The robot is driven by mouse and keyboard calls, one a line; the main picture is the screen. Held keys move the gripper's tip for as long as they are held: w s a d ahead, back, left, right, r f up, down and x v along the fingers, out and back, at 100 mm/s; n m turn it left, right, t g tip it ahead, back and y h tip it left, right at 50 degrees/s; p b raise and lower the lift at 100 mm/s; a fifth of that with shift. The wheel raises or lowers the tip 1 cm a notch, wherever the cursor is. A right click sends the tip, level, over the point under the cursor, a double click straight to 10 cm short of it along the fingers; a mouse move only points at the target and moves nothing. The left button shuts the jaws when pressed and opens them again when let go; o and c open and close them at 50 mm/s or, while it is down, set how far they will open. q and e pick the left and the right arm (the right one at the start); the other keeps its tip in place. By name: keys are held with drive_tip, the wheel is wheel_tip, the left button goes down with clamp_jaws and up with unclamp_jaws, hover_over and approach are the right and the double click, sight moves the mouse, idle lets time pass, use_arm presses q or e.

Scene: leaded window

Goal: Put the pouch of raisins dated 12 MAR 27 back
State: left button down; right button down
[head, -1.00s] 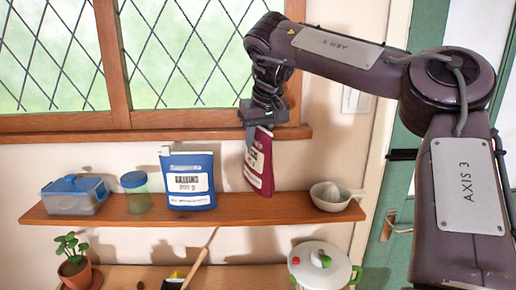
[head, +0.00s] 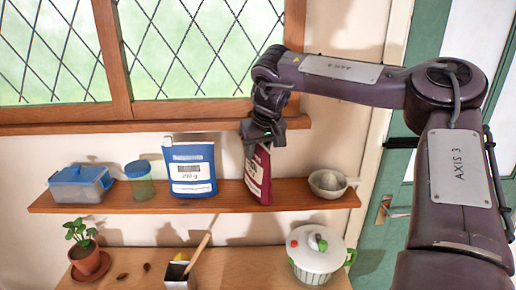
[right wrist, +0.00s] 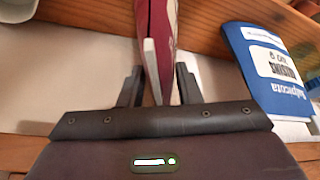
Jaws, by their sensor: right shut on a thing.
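A dark red pouch (head: 258,178) is at the wooden shelf, right of a blue pouch. My right gripper (head: 260,142) is shut on its top edge from above. The pouch hangs nearly upright, its lower edge at the shelf board; I cannot tell whether it touches. In the right wrist view the red pouch (right wrist: 158,35) runs up from between the fingers (right wrist: 157,88). No date is readable on either pouch. My left gripper is out of view.
Below are a potted plant (head: 82,240), a dark box with a wooden-handled tool (head: 180,275) and a lidded pot (head: 316,258). The window sill is above.

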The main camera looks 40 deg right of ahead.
drive_tip(key=shift+f, duration=0.1)
drive_tip(key=c, duration=1.1)
unclamp_jaws()
drive_tip(key=shift+o, duration=0.2)
drive_tip(key=shift+r, duration=0.3)
drive_tip(key=shift+b+v, duration=0.8)
drive_tip(key=shift+v, duration=0.3)
drive_tip(key=b+v, duration=0.2)
drive_tip(key=v, duration=0.6)
drive_tip(key=shift+s+a+r, duration=0.1)
drive_tip(key=shift+s+r, duration=0.05)
drive_tip(key=shift+r, duration=0.05)
drive_tip(key=shift+s+r, duration=0.2)
drive_tip(key=shift+r, duration=0.3)
